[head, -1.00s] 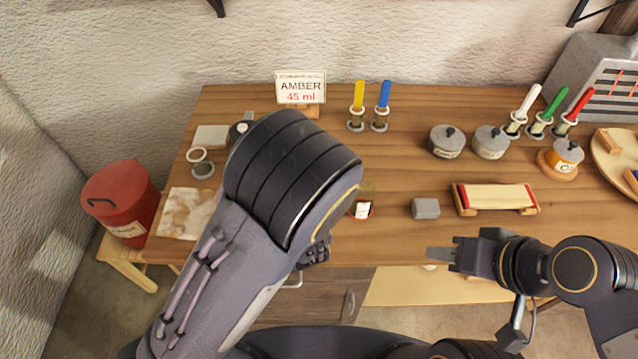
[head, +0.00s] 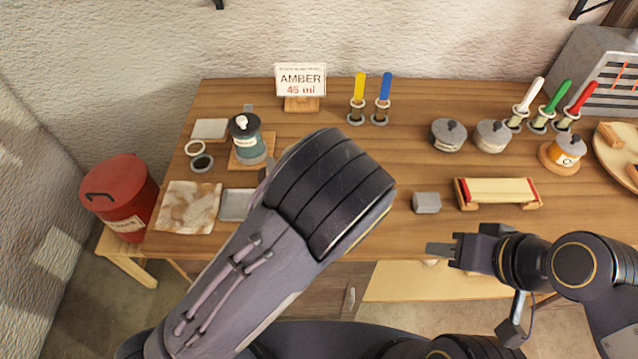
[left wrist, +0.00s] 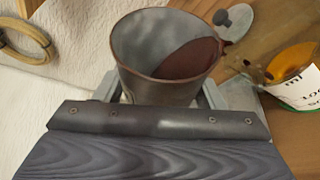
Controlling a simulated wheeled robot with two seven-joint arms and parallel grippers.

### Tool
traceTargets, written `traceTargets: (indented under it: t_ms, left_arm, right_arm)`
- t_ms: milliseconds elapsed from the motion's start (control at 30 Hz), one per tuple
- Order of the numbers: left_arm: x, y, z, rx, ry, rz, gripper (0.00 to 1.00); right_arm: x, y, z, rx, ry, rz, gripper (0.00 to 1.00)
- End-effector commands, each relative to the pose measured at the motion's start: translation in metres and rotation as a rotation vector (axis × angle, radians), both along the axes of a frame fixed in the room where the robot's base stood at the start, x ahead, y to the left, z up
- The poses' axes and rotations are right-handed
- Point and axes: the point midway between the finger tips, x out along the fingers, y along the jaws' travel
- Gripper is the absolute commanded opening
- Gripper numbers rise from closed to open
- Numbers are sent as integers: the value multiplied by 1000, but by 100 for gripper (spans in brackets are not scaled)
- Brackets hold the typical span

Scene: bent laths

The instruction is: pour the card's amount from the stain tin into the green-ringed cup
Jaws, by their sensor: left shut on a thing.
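My left gripper (left wrist: 160,98) is shut on a grey metal tin (left wrist: 150,85), seen in the left wrist view. The tin is tilted, with red-brown stain (left wrist: 190,60) lying toward its right rim. Right of it is part of a clear cup (left wrist: 290,68) with amber liquid and a white, green-edged label. Small brown spots show between rim and cup; I cannot tell whether stain is flowing. The card (head: 301,80) reads AMBER 45 ml. My right gripper (head: 440,250) is over the front edge, its opening unclear.
A teal tin (head: 247,143) stands on a wooden coaster at left, near a stained cloth (head: 188,207) and grey tray (head: 237,205). A grey block (head: 426,203) and wooden rack (head: 500,192) are right of my left arm. Brushes stand at the back.

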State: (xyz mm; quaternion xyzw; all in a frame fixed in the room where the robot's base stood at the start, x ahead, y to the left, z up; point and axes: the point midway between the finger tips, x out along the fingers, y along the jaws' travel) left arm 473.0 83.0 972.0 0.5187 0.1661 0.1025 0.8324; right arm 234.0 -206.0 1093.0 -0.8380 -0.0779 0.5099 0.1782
Motion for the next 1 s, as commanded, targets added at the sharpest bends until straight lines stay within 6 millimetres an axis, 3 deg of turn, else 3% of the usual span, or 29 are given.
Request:
traceTargets:
  t_ms: [1000]
  left_arm:
    - [0,-1,8,98,-3,0,34]
  right_arm:
    - [0,0,6,0,0,0,36]
